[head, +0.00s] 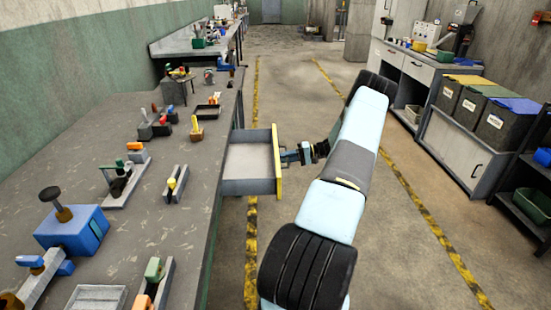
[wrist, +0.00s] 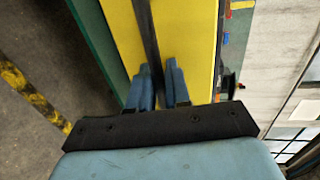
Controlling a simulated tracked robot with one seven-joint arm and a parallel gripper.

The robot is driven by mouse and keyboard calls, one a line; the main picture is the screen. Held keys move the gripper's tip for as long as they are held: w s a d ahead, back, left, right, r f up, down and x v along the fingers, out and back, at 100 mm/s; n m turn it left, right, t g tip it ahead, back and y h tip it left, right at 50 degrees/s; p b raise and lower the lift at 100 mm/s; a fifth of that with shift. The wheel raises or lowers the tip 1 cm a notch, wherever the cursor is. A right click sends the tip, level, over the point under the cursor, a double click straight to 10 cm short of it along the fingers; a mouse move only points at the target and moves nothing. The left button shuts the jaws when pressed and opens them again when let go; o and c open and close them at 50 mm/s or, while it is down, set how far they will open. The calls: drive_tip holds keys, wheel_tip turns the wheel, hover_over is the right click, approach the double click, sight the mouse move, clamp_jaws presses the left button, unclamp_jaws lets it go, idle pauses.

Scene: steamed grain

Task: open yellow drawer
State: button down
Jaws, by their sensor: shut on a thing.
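The yellow drawer (head: 278,168) stands pulled out from the right side of the long workbench in the head view, with its grey inside showing and looking empty. Its yellow front fills the middle of the wrist view (wrist: 190,40). A dark bar handle (wrist: 147,30) runs along that front. My gripper (head: 287,157) is at the front's outer face. In the wrist view the blue fingers (wrist: 158,70) are shut on the handle, one on each side of it. The part of the handle between the fingers is partly hidden.
The workbench top (head: 75,165) carries clamps, a blue vise (head: 75,232) and small tools. Lidded bins (head: 495,120) on a cabinet and a dark shelf stand at the right. The floor between has yellow-black stripes (head: 252,230) and is clear.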

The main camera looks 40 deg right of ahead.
drive_tip(key=shift+s+d+f, duration=0.35)
drive_tip(key=shift+s+d, duration=0.1)
drive_tip(key=shift+s, duration=0.25)
drive_tip(key=c, duration=1.4)
unclamp_jaws()
drive_tip(key=shift+o, duration=0.4)
drive_tip(key=shift+w+d+r, duration=0.1)
drive_tip(key=shift+r, duration=0.05)
drive_tip(key=v, duration=1.3)
drive_tip(key=shift+d, duration=0.35)
